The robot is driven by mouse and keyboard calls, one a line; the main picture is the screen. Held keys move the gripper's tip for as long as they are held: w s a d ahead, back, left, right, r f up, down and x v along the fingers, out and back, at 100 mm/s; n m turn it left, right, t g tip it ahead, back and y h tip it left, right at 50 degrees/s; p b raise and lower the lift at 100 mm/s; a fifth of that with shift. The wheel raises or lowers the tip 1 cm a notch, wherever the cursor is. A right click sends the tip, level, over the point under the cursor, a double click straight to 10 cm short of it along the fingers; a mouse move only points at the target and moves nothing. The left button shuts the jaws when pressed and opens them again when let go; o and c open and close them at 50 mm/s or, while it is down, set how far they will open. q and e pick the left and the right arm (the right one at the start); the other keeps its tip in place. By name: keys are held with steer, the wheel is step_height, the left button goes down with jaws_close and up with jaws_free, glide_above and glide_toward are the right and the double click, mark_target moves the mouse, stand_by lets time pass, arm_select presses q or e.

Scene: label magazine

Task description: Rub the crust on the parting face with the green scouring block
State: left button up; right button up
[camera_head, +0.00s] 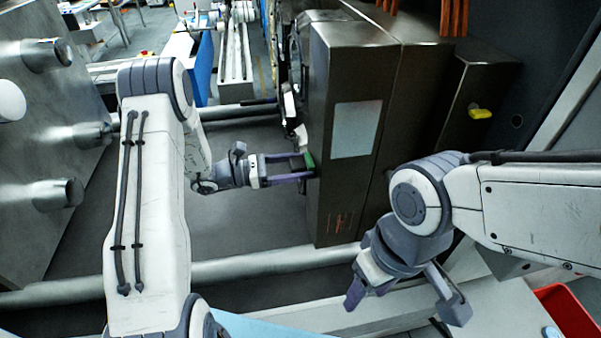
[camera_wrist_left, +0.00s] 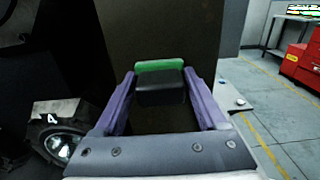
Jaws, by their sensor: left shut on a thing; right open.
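The green scouring block (camera_head: 309,160) is held between the purple fingers of my left gripper (camera_head: 304,167), which is shut on it. In the left wrist view the block shows as a green strip (camera_wrist_left: 160,65) with a dark body behind it, between the fingers (camera_wrist_left: 160,95). It is up against or very close to the dark face of the metal mould block (camera_head: 335,205); I cannot tell whether it touches. That face fills the upper middle of the wrist view (camera_wrist_left: 150,30). My right gripper (camera_head: 405,303) is open and empty at lower right.
Round steel bars (camera_head: 250,266) run below and behind the mould. A large plate with steel pins (camera_head: 62,193) stands at the left. A yellow part (camera_head: 480,113) sits on the mould's right side. A red bin (camera_head: 568,312) is at lower right.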

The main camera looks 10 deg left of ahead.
arm_select(q)
steer(key=shift+w+a, duration=0.25)
steer(key=shift+w, duration=0.35)
steer(key=v, duration=0.6)
steer(key=shift+s, duration=0.15)
steer(key=shift+v, duration=1.45)
steer(key=shift+f, duration=0.1)
